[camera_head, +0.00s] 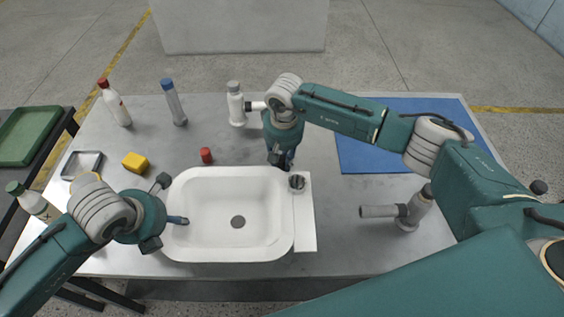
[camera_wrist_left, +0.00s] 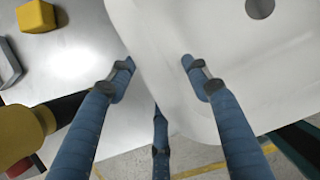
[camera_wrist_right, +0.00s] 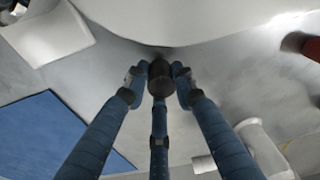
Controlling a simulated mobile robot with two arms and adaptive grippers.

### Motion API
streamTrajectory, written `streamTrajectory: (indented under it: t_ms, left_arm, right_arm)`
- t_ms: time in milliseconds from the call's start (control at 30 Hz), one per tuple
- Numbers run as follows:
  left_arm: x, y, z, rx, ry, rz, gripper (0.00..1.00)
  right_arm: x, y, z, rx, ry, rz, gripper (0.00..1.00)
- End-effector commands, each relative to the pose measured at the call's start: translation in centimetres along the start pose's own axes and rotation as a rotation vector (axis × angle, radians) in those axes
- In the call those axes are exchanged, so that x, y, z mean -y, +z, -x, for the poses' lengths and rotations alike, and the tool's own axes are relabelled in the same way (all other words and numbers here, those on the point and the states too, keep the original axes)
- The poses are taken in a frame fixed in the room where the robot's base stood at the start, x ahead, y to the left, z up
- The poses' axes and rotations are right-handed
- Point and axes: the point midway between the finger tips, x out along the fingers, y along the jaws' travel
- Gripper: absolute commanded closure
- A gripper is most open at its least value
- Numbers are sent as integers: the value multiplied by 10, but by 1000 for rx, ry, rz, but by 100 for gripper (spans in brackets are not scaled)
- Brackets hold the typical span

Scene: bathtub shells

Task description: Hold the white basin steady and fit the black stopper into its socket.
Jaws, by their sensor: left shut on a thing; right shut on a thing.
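The white basin (camera_head: 215,200) lies on the grey table, with a dark round opening (camera_head: 238,222) in its floor. A round, dark-centred fitting (camera_head: 297,182) sits on the ledge at its right side; I cannot tell whether this is the socket. My left gripper (camera_wrist_left: 157,65) is shut on the basin's left rim, its fingers on either side of the wall. My right gripper (camera_wrist_right: 160,80) is behind the basin's back right corner, shut on a dark round piece, apparently the black stopper (camera_wrist_right: 160,76). The stopper is mostly hidden in the head view.
A red cap (camera_head: 206,155) and a yellow block (camera_head: 135,162) lie behind the basin. Bottles (camera_head: 173,102) and a white pipe fitting (camera_head: 238,105) stand farther back.

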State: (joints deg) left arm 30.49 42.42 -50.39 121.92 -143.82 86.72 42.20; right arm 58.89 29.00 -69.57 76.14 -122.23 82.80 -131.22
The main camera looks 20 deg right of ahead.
Motion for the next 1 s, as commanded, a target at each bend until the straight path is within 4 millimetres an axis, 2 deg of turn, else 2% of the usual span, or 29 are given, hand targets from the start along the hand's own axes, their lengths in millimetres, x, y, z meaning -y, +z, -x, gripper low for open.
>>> streamTrajectory:
  t_ms: [300, 567, 667, 767, 900, 1000]
  left_arm:
    - [-1, -2, -1, -5, 2, -1, 72]
    - [-1, -2, -1, -5, 2, -1, 72]
    - [-1, -2, -1, -5, 2, -1, 72]
    - [-1, -2, -1, -5, 3, -1, 72]
    - [-1, -2, -1, -5, 3, -1, 72]
    - [-1, -2, -1, -5, 3, -1, 72]
  right_arm:
    - [0, -9, 63, -5, -1, 1, 100]
    - [0, -9, 94, -1, -4, 9, 100]
    - [3, 0, 114, 1, -22, 47, 100]
    - [4, 20, 144, 5, -45, 118, 100]
    - [0, 56, 185, 10, -62, 238, 100]
    - [-6, 78, 206, 12, -60, 310, 100]
